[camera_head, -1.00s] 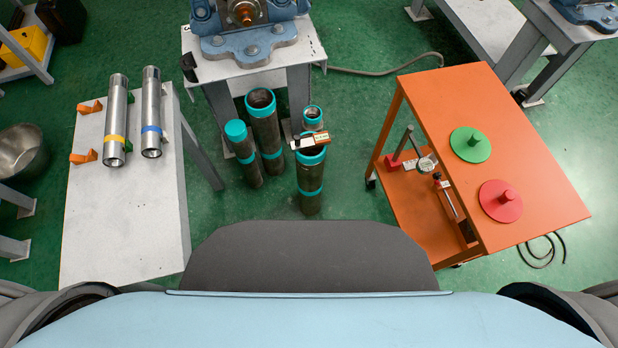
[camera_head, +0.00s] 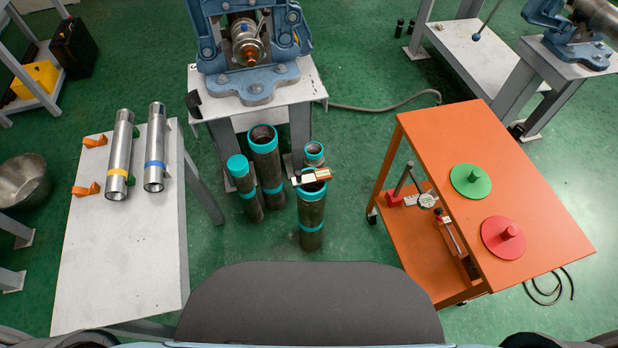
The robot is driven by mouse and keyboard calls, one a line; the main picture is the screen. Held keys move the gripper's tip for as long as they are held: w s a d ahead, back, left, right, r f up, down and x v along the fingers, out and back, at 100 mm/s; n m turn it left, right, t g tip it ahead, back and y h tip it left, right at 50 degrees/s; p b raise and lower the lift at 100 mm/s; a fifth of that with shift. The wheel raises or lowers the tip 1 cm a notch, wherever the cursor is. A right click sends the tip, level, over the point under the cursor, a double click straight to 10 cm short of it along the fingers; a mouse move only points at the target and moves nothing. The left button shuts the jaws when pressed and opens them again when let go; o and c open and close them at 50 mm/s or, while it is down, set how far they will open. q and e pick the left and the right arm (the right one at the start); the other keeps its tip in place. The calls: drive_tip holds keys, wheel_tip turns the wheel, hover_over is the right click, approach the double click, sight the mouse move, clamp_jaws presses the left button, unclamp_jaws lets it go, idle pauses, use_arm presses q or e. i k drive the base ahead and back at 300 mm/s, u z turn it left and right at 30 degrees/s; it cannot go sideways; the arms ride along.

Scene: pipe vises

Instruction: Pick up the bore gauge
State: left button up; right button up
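On the lower shelf of the orange cart (camera_head: 540,180) stands a gauge with a round white dial (camera_head: 427,200), a grey post and a red base. Beside it is a slim rod-shaped tool (camera_head: 453,236) with red parts, partly hidden by the cart's top. I cannot tell for sure which of these is the bore gauge. A small instrument (camera_head: 311,177) with a white, black and orange body rests across the rim of a teal-ended pipe (camera_head: 312,215). Neither of my grippers shows in view.
Green (camera_head: 470,178) and red (camera_head: 503,238) knobbed discs lie on the cart top. A white table (camera_head: 125,260) at left holds two steel tubes (camera_head: 119,155) and orange brackets. A blue vise (camera_head: 250,75) stands on a bench behind several upright pipes. Green floor is clear between pipes and cart.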

sight(319, 176)
drive_tip(key=u, duration=0.45)
drive_tip(key=k, duration=1.15)
drive_tip(key=u, duration=1.6)
drive_tip(key=i, duration=0.9)
drive_tip(key=z, duration=0.65)
drive_tip(key=i, duration=0.55)
drive_tip(key=z, duration=0.7)
